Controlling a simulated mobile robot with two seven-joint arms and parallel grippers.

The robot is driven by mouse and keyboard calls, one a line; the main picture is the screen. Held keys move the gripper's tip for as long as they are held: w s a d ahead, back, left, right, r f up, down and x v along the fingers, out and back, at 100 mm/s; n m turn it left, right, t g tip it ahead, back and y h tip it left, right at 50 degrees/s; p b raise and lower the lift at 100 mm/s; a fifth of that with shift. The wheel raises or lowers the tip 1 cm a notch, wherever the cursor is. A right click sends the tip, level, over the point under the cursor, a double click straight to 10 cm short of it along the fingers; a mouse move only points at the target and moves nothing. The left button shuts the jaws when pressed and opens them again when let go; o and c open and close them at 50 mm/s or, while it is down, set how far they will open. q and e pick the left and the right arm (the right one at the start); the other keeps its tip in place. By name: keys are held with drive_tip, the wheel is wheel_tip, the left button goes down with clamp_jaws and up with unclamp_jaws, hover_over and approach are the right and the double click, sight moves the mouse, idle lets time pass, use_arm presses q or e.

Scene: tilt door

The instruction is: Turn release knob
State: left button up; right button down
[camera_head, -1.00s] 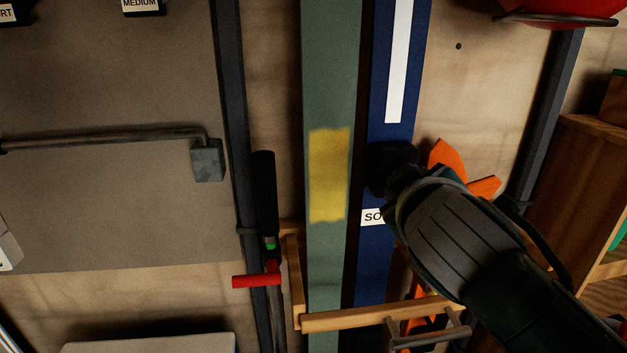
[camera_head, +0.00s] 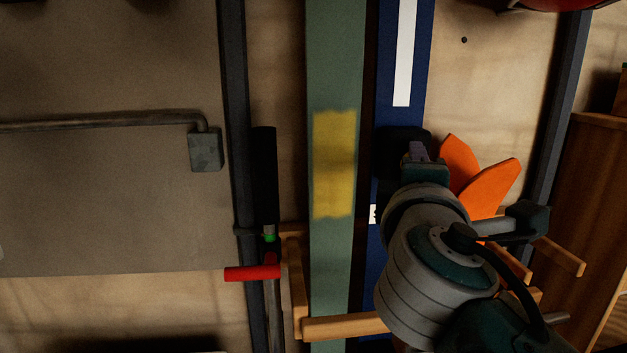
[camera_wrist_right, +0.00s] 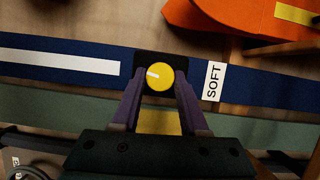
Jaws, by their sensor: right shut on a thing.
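The release knob (camera_wrist_right: 158,76) is a round yellow knob with a white mark, seen in the right wrist view. It sits on a black plate (camera_head: 392,143) on the blue strip (camera_head: 386,262). My right gripper (camera_wrist_right: 158,88) has its purple fingers on either side of the knob and is shut on it. In the head view the right gripper (camera_head: 418,152) is at the black plate, and the knob is hidden behind it. A white label reading SOFT (camera_wrist_right: 214,82) is beside the plate. My left gripper is not in view.
A green strip (camera_head: 334,260) with a yellow patch (camera_head: 334,164) runs beside the blue one. A red handle (camera_head: 252,272) is at lower left. A wooden rail (camera_head: 343,326) crosses below.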

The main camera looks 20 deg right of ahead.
drive_tip(key=shift+f+n+t+b, duration=0.15)
drive_tip(key=shift+n+t+b, duration=0.4)
drive_tip(key=shift+n, duration=0.55)
drive_tip(key=shift+c, duration=2.2)
unclamp_jaws()
drive_tip(key=r+b+v, duration=0.1)
drive_tip(key=b+v, duration=0.1)
drive_tip(key=v, duration=0.8)
drive_tip(key=shift+f, duration=0.45)
